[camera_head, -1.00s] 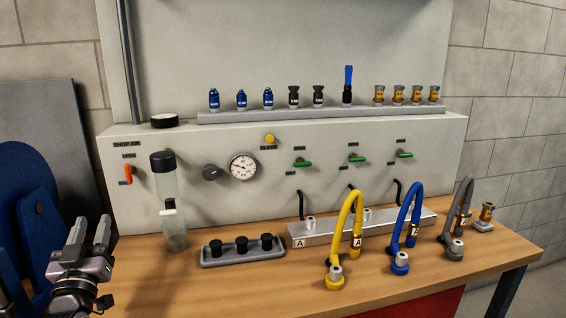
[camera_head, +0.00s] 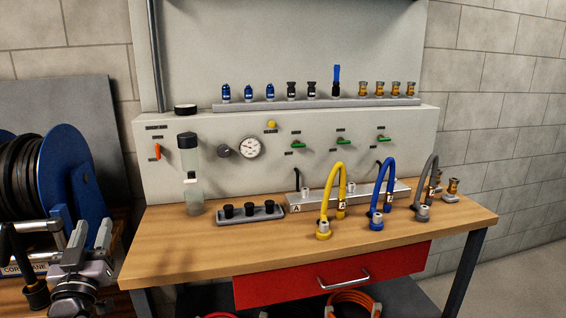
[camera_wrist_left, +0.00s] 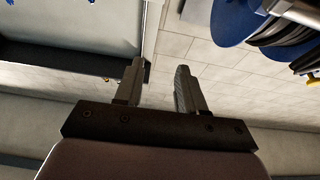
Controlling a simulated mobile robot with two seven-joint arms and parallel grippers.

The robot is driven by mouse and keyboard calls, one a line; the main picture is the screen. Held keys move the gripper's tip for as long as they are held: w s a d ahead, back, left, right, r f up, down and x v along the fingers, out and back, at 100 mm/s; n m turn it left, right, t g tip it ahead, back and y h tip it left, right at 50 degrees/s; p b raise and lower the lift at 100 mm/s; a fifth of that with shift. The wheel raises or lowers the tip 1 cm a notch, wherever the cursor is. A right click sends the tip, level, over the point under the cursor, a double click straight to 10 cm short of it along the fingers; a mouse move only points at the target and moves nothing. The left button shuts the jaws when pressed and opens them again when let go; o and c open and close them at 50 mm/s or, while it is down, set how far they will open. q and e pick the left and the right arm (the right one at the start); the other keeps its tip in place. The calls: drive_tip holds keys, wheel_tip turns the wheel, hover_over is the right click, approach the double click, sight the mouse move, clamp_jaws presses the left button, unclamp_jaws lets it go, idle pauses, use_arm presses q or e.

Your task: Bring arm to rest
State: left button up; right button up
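My left gripper (camera_head: 91,238) is at the lower left of the head view, left of the workbench (camera_head: 190,226) and in front of the blue hose reel. Its two fingers stand apart with nothing between them. The left wrist view also shows the left gripper (camera_wrist_left: 158,85) with a clear gap between its fingers. My right gripper does not show in either view.
A blue hose reel (camera_head: 62,170) stands at the left. The bench holds yellow (camera_head: 331,190), blue (camera_head: 385,185) and grey (camera_head: 428,183) hoses, a tray of black caps (camera_head: 270,213) and a clear cylinder (camera_head: 191,180). A red drawer (camera_head: 300,285) is below.

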use_arm(q)
drive_tip(key=s+d+f+m+g+h, duration=0.1)
drive_tip(key=s+d+f+g+h, duration=0.15)
drive_tip(key=f, duration=0.35)
drive_tip(key=s+d+f+m+g+h, duration=0.1)
drive_tip(key=s+d+f+m, duration=0.15)
drive_tip(key=f, duration=0.35)
drive_tip(key=s+d+f+m+g+h+p, duration=0.1)
drive_tip(key=s+d+f+g, duration=0.3)
drive_tip(key=s+f, duration=0.5)
drive_tip(key=s+d+f+g+h+p, duration=0.1)
drive_tip(key=s+d+f+g+h, duration=0.1)
drive_tip(key=s+d+f, duration=0.5)
drive_tip(key=s+f+g, duration=0.1)
drive_tip(key=s+f, duration=0.2)
drive_tip(key=s, duration=0.3)
drive_tip(key=shift+s+d+f+m+g+h, duration=0.15)
drive_tip(key=shift+s+d+m+g+h, duration=0.05)
drive_tip(key=shift+d+m+g+h, duration=0.2)
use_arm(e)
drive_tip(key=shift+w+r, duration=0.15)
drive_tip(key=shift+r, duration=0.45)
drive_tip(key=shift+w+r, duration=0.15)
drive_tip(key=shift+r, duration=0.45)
